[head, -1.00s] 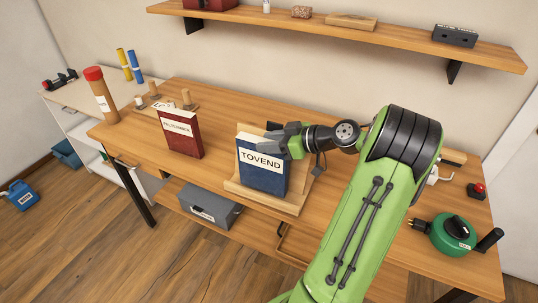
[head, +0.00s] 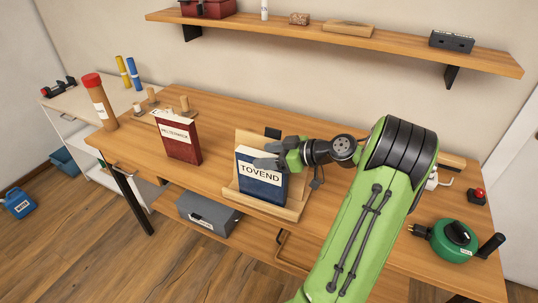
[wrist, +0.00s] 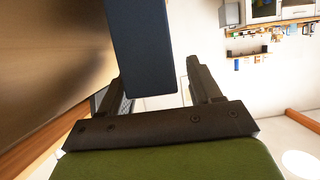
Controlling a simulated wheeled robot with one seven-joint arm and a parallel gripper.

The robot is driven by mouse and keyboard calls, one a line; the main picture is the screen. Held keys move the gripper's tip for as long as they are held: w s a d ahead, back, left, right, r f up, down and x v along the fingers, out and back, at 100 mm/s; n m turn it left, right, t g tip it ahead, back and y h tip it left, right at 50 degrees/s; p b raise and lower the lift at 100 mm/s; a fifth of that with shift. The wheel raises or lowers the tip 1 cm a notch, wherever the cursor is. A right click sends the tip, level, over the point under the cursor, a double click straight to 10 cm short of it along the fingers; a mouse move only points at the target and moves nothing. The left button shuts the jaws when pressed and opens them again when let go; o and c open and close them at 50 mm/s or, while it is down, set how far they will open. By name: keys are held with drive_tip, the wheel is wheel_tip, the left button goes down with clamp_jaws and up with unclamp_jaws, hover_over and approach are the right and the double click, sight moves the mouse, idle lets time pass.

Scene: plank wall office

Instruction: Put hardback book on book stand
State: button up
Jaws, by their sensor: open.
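The blue hardback book (head: 262,183), labelled TOVEND, stands on the wooden book stand (head: 250,141), leaning back, its lower edge behind the stand's front lip. The stand's back board shows above the book. My gripper (head: 266,159) is open at the book's top right. In the wrist view, the blue book (wrist: 142,50) reaches between the two spread fingers (wrist: 158,92), with a clear gap to the right finger. Whether the left finger touches it I cannot tell.
A red book (head: 181,145) stands on the table left of the stand. Wooden pegs (head: 184,103) and a red-capped tube (head: 98,103) are farther left. A green device (head: 453,240) sits at the right. A wall shelf (head: 350,38) hangs above the table.

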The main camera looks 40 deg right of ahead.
drive_tip(key=p+v, duration=0.2)
drive_tip(key=v, duration=1)
drive_tip(key=w+a+r+g+h, duration=0.1)
drive_tip(key=w+a+g, duration=0.3)
drive_tip(key=a, duration=0.7)
drive_tip(key=w+a+r+g+h, duration=0.1)
drive_tip(key=w+a+g, duration=0.2)
drive_tip(key=a, duration=0.8)
drive_tip(key=s+a+m+h, duration=0.1)
drive_tip(key=s+a+m, duration=0.1)
drive_tip(key=s+a, duration=0.2)
drive_tip(key=s+a+r+m+h, duration=0.1)
drive_tip(key=s+a, duration=0.4)
drive_tip(key=s, duration=0.5)
drive_tip(key=shift+s+m+h, duration=0.3)
drive_tip(key=shift+m+h, duration=0.1)
drive_tip(key=shift+m, duration=0.2)
